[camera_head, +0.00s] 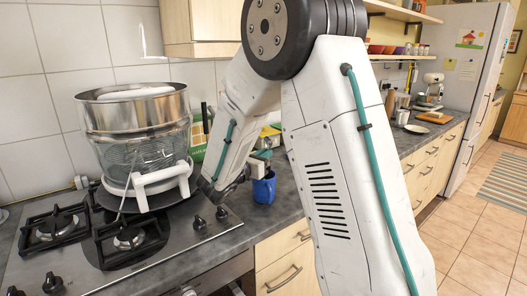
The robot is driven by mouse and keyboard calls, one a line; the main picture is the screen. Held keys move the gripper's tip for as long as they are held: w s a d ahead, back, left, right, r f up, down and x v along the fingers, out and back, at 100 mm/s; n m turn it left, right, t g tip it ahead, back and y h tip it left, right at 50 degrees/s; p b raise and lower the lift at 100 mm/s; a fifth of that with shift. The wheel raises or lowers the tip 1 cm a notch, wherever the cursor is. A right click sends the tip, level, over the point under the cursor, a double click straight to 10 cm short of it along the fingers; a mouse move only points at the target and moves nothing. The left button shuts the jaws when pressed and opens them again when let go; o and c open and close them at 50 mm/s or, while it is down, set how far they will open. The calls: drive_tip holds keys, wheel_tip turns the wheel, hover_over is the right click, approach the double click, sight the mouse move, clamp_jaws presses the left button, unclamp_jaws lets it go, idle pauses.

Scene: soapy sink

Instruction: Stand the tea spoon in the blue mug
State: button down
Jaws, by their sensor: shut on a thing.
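The blue mug (264,188) stands upright on the grey counter, just right of the hob. My gripper (258,168) is small and partly covered by my own arm in the head view. It is directly above the mug's mouth, at or close to the rim. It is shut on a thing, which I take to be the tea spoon. The spoon itself cannot be made out, so I cannot tell its tilt or whether any of it is inside the mug. The mug's inside is hidden.
A large steel and glass steamer (138,118) with white handles stands on the gas hob (170,248), left of my arm. A wooden board (434,118) lies on the far right counter. The counter's front edge is close to the mug.

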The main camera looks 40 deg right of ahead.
drive_tip(key=shift+f, duration=1.15)
drive_tip(key=c, duration=1.4)
unclamp_jaws()
drive_tip(key=shift+c, duration=0.2)
drive_tip(key=s+a+r, duration=0.1)
drive_tip(key=s+a, duration=0.1)
drive_tip(key=a, duration=0.4)
drive_tip(key=shift+s+a+r, duration=0.2)
drive_tip(key=shift+a+r, duration=0.1)
drive_tip(key=shift+r, duration=0.1)
